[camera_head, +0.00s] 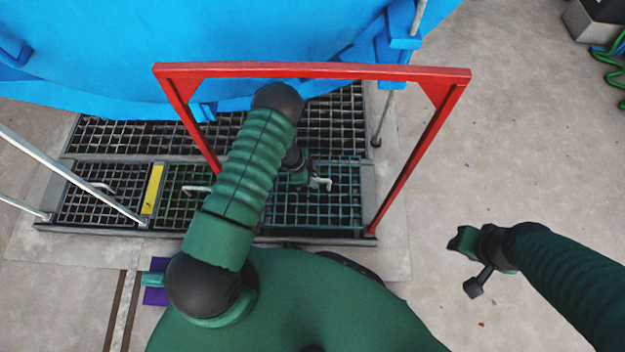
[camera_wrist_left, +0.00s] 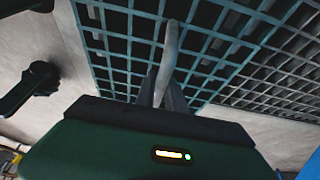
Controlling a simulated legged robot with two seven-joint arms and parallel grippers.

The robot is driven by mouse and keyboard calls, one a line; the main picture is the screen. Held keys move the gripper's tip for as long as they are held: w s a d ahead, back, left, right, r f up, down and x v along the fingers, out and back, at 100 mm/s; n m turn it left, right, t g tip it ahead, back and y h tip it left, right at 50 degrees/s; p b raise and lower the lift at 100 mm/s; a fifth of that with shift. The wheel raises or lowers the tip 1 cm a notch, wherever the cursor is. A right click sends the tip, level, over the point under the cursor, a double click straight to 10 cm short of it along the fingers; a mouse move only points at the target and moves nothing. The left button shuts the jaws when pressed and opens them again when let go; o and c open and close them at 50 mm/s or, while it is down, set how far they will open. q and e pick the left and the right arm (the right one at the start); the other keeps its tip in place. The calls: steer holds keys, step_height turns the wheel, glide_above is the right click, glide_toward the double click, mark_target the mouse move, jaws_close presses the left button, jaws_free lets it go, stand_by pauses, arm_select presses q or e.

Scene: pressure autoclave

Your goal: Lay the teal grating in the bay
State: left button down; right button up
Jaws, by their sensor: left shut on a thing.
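The teal grating (camera_head: 340,208) is at the right end of the row of floor gratings, below the red frame. It looks level over the right bay; I cannot tell whether it sits flush in it. My left gripper (camera_head: 312,181) is shut on the pale handle (camera_head: 325,184) of the grating. In the left wrist view the handle (camera_wrist_left: 170,50) rises between the fingers (camera_wrist_left: 162,92), with the teal grating (camera_wrist_left: 115,48) behind it. My arm hides part of the grating's left side. My right gripper (camera_head: 464,240) is above bare floor at the right, apart from the grating; its jaws are unclear.
A red frame (camera_head: 310,71) stands around my left arm. A big blue vessel (camera_head: 110,50) is behind it. Darker gratings (camera_head: 100,195) lie to the left, with a yellow strip (camera_head: 153,188) between panels. A pale rail (camera_head: 70,175) crosses at left.

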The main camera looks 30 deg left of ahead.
arm_select(q)
steer(key=shift+r, duration=0.15)
steer(key=shift+a, duration=0.15)
steer(key=shift+a+f, duration=0.1)
steer(key=shift+f, duration=0.2)
step_height(320, 180, down, 4)
steer(key=b, duration=0.3)
steer(key=shift+s+r, duration=0.1)
steer(key=shift+f+b, duration=0.55)
steer(key=shift+f, duration=0.25)
stand_by(0.9)
steer(key=shift+f+b, duration=1.25)
steer(key=shift+f, duration=0.7)
